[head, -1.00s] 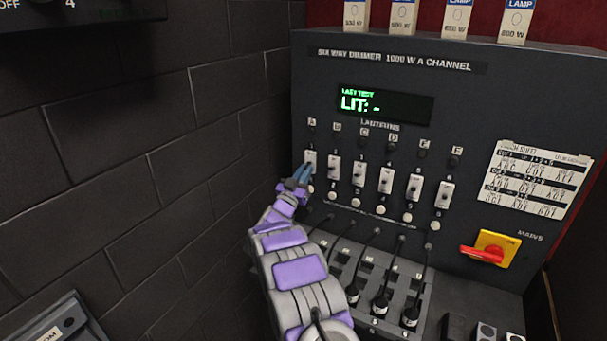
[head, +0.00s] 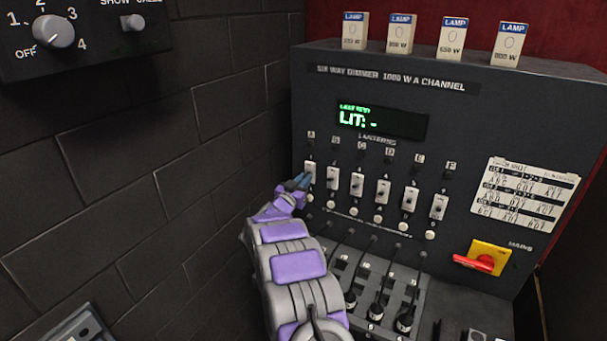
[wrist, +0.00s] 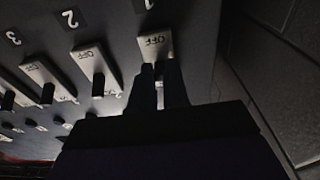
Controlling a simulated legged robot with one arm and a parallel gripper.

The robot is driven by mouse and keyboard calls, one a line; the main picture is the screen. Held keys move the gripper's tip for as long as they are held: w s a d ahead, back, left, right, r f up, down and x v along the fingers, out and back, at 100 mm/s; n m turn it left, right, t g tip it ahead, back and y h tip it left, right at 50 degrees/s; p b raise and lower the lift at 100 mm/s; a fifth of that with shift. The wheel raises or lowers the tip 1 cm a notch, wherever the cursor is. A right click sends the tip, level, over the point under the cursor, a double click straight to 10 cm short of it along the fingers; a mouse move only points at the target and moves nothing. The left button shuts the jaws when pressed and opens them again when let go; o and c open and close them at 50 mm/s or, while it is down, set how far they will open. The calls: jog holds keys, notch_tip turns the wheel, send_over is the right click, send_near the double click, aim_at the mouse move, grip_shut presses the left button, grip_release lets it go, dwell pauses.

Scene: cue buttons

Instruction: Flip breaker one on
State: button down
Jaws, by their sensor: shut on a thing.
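Breaker one (head: 310,170) is the leftmost white switch plate in the row on the dark dimmer panel (head: 450,110), under letter A. My gripper (head: 300,182) is at its lower left part. In the wrist view, the breaker one plate (wrist: 155,44) shows upside down with the word OFF and the number 1 beside it. My gripper (wrist: 159,74) is shut on the small lever of breaker one there. The fingers hide most of that lever, so I cannot tell its exact position. Breaker two (wrist: 92,60) is beside it, apart from my fingers.
The display (head: 382,121) reads LIT: -. A red and yellow mains switch (head: 484,257) and a printed sheet (head: 525,194) are on the right. Plugged cables (head: 378,290) stand below the breakers. A dark brick wall (head: 130,150) is close on the left. A knob box (head: 85,35) is upper left.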

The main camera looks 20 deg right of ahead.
jog(key=shift+a+r+g+y+p, duration=0.1)
jog(key=shift+r+g+y+p, duration=1.3)
jog(key=shift+p, duration=4.4)
jog(key=g+y+p, duration=0.1)
jog(key=p, duration=0.6)
jog(key=shift+w+f+y, duration=0.1)
jog(key=shift+y, duration=0.3)
jog(key=shift+f+y+p, duration=0.1)
jog(key=shift+y+p, duration=0.2)
jog(key=shift+p, duration=0.55)
jog(key=c, duration=1.1)
grip_release()
jog(key=shift+w+f, duration=0.1)
jog(key=shift+w, duration=0.1)
jog(key=shift+s+d, duration=0.15)
jog(key=shift+d, duration=0.05)
jog(key=shift+a, duration=0.15)
